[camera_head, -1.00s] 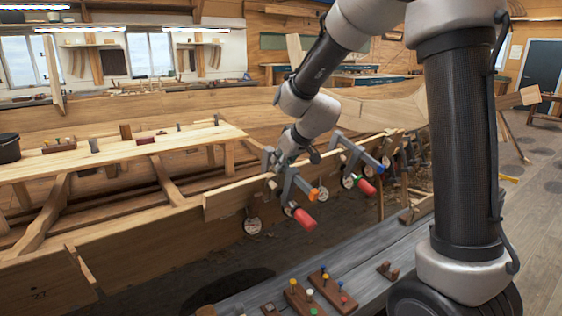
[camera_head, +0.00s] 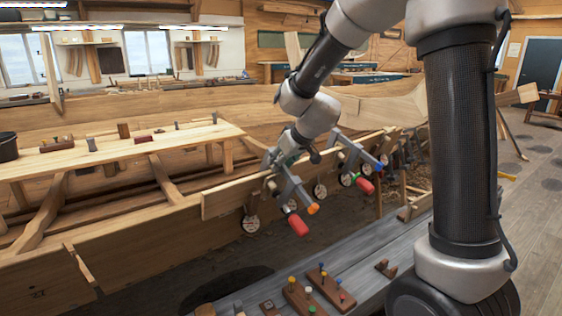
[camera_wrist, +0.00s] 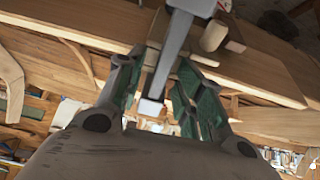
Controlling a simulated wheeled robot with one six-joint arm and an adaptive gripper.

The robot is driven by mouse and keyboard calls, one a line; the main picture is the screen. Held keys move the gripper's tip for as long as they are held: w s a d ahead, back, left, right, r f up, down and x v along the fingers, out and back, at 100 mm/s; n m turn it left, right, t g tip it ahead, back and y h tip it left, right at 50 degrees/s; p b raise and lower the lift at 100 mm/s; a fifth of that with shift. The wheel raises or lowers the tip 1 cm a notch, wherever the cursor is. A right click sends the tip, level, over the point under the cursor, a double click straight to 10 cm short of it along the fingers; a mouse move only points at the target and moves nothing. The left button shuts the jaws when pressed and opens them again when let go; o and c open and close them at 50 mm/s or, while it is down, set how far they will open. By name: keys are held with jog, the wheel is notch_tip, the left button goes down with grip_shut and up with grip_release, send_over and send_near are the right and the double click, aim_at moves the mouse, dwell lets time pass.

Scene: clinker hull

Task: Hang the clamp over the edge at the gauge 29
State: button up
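The clamp (camera_head: 291,186) is grey with a red handle and an orange end. My gripper (camera_head: 283,163) holds it at the plank's top edge, with the handle on the near side. In the wrist view the grey bar of the clamp (camera_wrist: 173,50) runs between the green-padded fingers of my gripper (camera_wrist: 160,82). I cannot tell whether the clamp touches the plank. Round white gauges hang below the edge, one left of the clamp (camera_head: 250,224), one partly behind it (camera_head: 292,204), and one to the right (camera_head: 320,190). Their numbers are too small to read.
Another clamp (camera_head: 357,157) with a blue end and red handle sits on the edge to the right, near more gauges. The plank (camera_head: 228,200) runs along the hull. A grey bench (camera_head: 370,250) in front carries wooden blocks with coloured pegs (camera_head: 330,287).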

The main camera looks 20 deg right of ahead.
jog(key=v, duration=1.2)
dwell(0.3)
jog(key=s+d+f+m+g, duration=0.2)
jog(key=s+d+f+g, duration=0.15)
jog(key=s, duration=0.65)
jog(key=s+d+r+m+h, duration=0.1)
jog(key=s+d, duration=0.3)
jog(key=s, duration=0.4)
jog(key=s+d+r+m+h, duration=0.1)
jog(key=s+d, duration=0.4)
jog(key=s, duration=0.4)
jog(key=shift+s+m+h, duration=0.15)
jog(key=shift+m+h, duration=0.15)
jog(key=shift+h, duration=0.1)
jog(key=shift+a, duration=0.1)
